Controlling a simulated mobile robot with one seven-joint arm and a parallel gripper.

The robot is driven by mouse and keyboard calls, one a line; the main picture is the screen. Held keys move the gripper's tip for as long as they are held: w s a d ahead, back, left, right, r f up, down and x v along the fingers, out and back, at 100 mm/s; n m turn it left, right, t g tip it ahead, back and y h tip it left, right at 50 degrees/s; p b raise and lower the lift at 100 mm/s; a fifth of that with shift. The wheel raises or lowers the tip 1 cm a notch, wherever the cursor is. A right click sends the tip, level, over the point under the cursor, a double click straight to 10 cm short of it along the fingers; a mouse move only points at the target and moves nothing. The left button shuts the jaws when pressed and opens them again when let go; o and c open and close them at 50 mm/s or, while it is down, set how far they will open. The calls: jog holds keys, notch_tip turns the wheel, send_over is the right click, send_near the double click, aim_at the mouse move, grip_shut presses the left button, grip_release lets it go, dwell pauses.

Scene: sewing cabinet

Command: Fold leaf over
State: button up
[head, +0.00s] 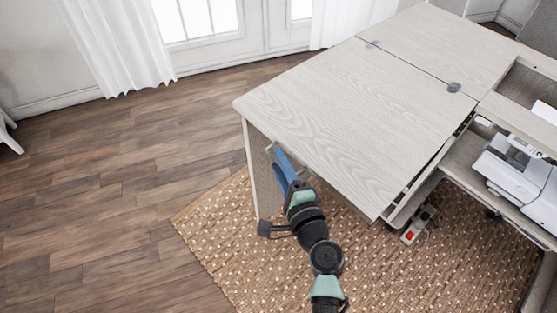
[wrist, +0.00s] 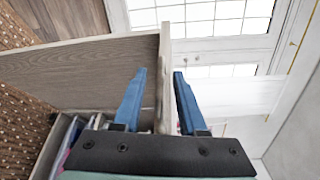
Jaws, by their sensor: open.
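The leaf (head: 350,115) is a pale wood-grain panel, lying flat and level with the cabinet top (head: 450,40). Two grey hinges, one at the back (head: 372,43) and one nearer the middle (head: 454,87), sit on the seam between them. My gripper (head: 274,152) is at the leaf's near-left edge, its blue fingers open. In the wrist view my gripper (wrist: 159,72) has the thin edge of a wood panel (wrist: 163,85), apparently the leaf, between its fingers. A gap shows on each side, and I cannot tell whether either finger touches.
A white sewing machine (head: 515,175) sits in the open cabinet at right. A support panel (head: 258,170) stands under the leaf's left end. Wood floor (head: 110,180) at left is clear; a woven rug (head: 400,280) lies below.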

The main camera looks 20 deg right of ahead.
jog(key=shift+w, duration=0.6)
grip_shut()
dwell(1.1)
